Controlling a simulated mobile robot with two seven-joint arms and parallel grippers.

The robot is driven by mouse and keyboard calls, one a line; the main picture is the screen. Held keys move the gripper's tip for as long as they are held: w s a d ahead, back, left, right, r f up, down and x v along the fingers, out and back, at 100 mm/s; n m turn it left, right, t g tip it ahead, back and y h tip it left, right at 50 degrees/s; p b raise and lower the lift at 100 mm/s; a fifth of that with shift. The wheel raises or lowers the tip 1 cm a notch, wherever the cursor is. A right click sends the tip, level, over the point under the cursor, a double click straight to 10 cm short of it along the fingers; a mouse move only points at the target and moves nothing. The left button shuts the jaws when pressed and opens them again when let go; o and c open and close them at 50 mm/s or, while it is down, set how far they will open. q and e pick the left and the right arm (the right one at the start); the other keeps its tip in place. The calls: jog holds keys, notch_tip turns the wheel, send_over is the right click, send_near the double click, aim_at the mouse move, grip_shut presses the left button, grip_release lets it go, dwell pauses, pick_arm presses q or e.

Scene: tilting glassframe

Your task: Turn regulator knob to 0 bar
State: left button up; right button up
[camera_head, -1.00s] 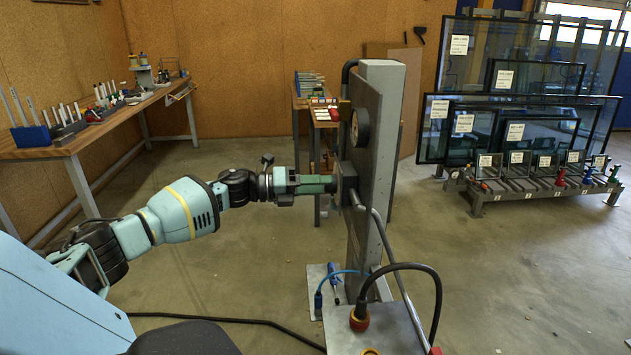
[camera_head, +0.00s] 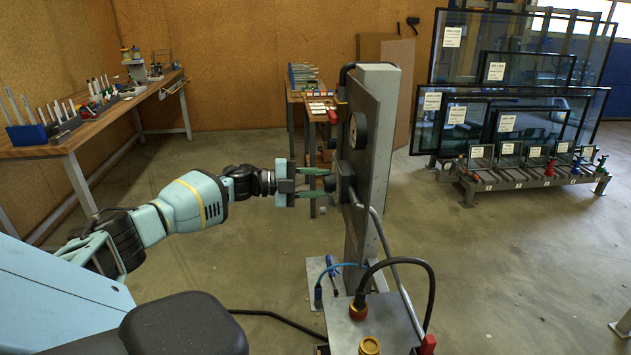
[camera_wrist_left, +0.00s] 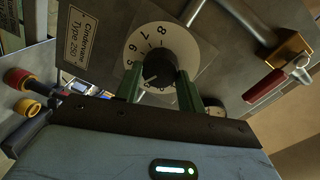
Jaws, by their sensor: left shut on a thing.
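The regulator knob (camera_wrist_left: 158,68) is round and black, on a numbered white dial (camera_wrist_left: 134,58) on a grey panel in the left wrist view. In the head view the knob (camera_head: 345,182) sticks out from the left face of the upright column (camera_head: 375,160). My left gripper (camera_head: 328,182) reaches it from the left, its green fingers one above the other. In the wrist view the fingers of the left gripper (camera_wrist_left: 160,90) are shut on opposite sides of the knob. The knob's exact setting is too small to read. My right gripper is out of view.
A round gauge (camera_head: 358,130) sits above the knob. A bent grey pipe (camera_head: 385,250) runs below it. Black and blue hoses join the metal base plate (camera_head: 345,325). A workbench (camera_head: 90,130) and glass frames (camera_head: 505,70) stand farther off.

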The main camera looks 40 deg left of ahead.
pick_arm(q)
jog(key=n, duration=0.5)
jog(key=shift+r+h+p, duration=0.1)
jog(key=shift+h+p, duration=0.2)
jog(key=shift+p, duration=0.1)
jog(key=n, duration=1.2)
jog(key=n+h+p, duration=0.1)
jog(key=n, duration=0.4)
jog(key=shift+w+a+f+n, duration=0.2)
jog(key=shift+a+n, duration=0.05)
jog(key=shift+n, duration=0.15)
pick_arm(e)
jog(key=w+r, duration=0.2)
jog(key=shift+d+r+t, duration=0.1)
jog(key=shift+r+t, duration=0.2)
pick_arm(q)
jog(key=o, duration=1)
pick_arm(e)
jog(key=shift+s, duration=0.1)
